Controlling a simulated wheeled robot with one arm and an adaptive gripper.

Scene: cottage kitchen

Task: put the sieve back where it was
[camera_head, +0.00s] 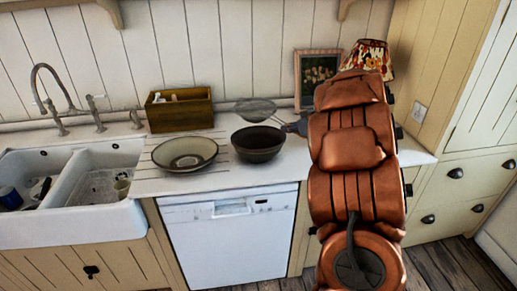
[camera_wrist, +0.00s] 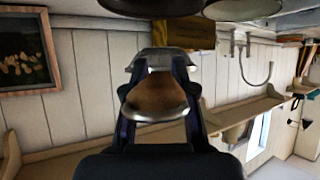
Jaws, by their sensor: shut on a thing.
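The sieve (camera_head: 255,109) shows in the head view as a round grey mesh just above and behind the dark bowl (camera_head: 258,146). My gripper (camera_head: 294,127) is at its right side, shut on it, and partly hidden by my arm. In the wrist view, my gripper (camera_wrist: 160,62) has a brown rounded piece with a bright metal edge (camera_wrist: 155,97) between its fingers. I cannot tell which part of the sieve this is. The sieve seems held above the counter; its exact height is unclear.
A cream bowl (camera_head: 185,154) stands left of the dark bowl on the white counter (camera_head: 222,180). A wooden box (camera_head: 180,110) and a framed picture (camera_head: 317,72) stand near the wall. A patterned lampshade (camera_head: 368,58) is behind my arm. The sink (camera_head: 70,220) is at left.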

